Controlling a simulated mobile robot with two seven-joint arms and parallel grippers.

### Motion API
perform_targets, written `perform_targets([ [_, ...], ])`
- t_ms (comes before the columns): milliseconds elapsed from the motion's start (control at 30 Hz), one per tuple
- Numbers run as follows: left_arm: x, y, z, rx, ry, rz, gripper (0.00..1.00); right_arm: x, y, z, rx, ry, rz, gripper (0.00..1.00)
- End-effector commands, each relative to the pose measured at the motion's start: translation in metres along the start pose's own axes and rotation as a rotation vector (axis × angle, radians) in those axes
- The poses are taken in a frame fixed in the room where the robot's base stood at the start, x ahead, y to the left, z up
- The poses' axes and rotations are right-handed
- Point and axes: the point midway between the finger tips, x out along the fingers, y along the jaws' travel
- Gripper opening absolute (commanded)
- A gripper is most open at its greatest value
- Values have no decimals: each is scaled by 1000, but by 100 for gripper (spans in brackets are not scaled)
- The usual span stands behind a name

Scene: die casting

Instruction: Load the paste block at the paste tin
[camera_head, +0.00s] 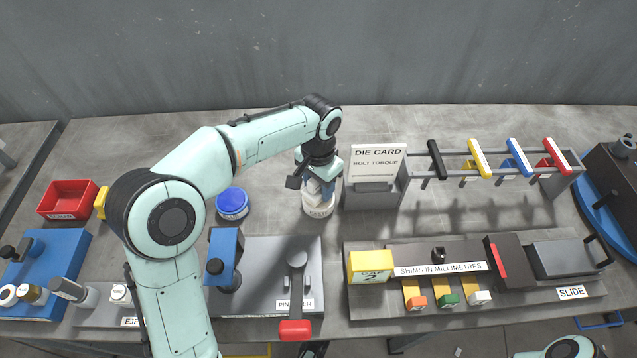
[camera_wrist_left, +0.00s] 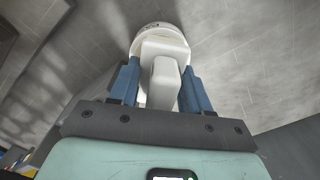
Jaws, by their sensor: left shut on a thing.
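My left gripper (camera_head: 318,190) points down over a white round tin (camera_head: 319,211), which I take for the paste tin; its label is too small to read surely. The gripper's blue fingers (camera_wrist_left: 157,88) are shut on a white block (camera_wrist_left: 164,85), which I take for the paste block. In the left wrist view the block lies between the fingers, with the white tin (camera_wrist_left: 158,28) just beyond it. The block's far end overlaps the tin; I cannot tell whether it touches the paste. The tin's inside is hidden. My right gripper is not in view.
A blue-lidded jar (camera_head: 232,204) stands left of the tin. The die card holder (camera_head: 374,195) is close on its right. A pin-marked plate (camera_head: 265,258) with a red-handled lever (camera_head: 296,328) lies in front. The bench behind the tin is clear.

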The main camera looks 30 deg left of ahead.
Motion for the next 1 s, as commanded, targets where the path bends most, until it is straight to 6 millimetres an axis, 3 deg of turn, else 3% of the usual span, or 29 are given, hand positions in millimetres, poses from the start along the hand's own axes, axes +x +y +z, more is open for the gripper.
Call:
perform_targets([
  [1000, 10, 0, 0, 0, 0, 0, 23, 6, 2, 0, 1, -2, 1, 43],
])
